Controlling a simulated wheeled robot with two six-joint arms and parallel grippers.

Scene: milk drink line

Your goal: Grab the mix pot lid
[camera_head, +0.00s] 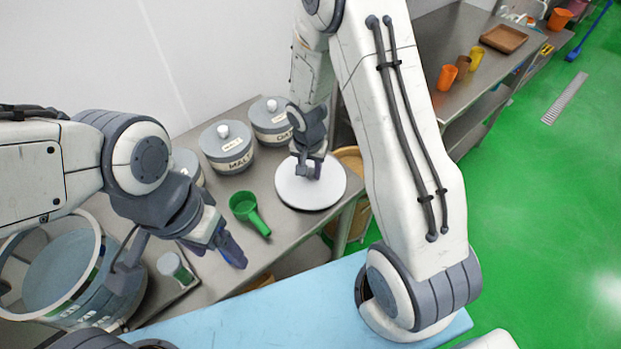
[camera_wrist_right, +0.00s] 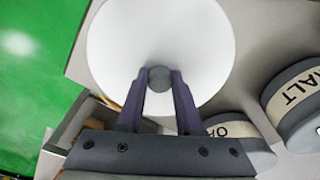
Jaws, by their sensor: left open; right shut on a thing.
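The mix pot lid (camera_head: 328,191) is a white round disc at the right end of the metal counter in the head view. It also fills the top of the right wrist view (camera_wrist_right: 160,30), with a small grey knob (camera_wrist_right: 159,77) at its middle. My right gripper (camera_head: 308,174) is shut on the knob from above; its two fingers show on either side of the knob in the right wrist view. I cannot tell whether the lid rests on the counter or is just above it. My left gripper (camera_head: 220,247) is open and empty over the counter's front edge.
Lidded pots, one marked MALT (camera_head: 228,152) and another (camera_head: 271,120), stand behind on the counter. A green scoop (camera_head: 247,211) lies left of the lid. A second counter (camera_head: 462,30) holds cups and a brown tray.

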